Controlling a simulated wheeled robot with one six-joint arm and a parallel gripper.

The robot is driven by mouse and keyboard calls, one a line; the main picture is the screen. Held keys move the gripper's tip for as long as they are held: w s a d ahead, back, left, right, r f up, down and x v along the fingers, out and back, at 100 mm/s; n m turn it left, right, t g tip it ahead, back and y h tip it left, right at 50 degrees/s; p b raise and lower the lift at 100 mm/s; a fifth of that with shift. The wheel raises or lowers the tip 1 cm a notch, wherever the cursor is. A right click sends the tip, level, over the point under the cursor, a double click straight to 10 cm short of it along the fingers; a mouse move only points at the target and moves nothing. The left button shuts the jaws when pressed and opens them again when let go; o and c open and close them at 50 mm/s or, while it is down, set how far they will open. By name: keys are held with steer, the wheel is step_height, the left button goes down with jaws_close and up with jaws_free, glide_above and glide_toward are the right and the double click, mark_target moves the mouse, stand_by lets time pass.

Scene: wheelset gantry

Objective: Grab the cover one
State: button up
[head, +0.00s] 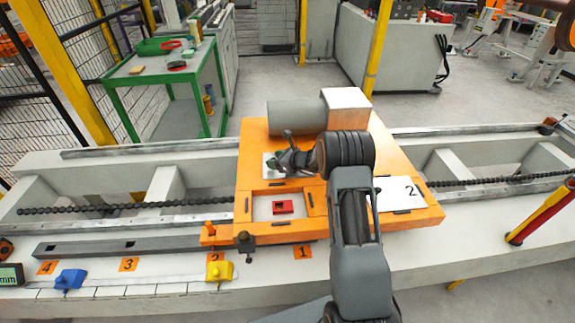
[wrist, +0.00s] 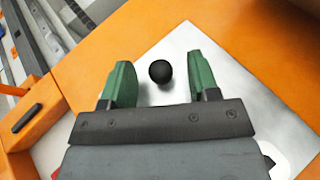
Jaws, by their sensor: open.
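A pale plate with a black ball knob, seemingly cover one, lies on the orange gantry top. In the wrist view the plate (wrist: 235,95) fills the middle right, and its knob (wrist: 160,72) sits between my fingers. My gripper (wrist: 161,75) is open, with a green finger on each side of the knob and visible gaps to both. In the head view my gripper (head: 276,163) is over the plate (head: 267,160), hiding most of it. Any number on this plate is hidden. Another white plate (head: 412,201) marked 2 lies to the right.
The orange gantry (head: 395,150) carries a grey cylinder (head: 292,116) and a pale block (head: 346,104) behind my gripper. A square opening in front holds a red part (head: 283,207). A blue clamp (head: 69,279) and yellow clamp (head: 219,270) sit on the front ledge.

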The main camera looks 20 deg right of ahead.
steer(key=shift+c, duration=0.2)
jaws_close()
steer(key=shift+r, duration=0.15)
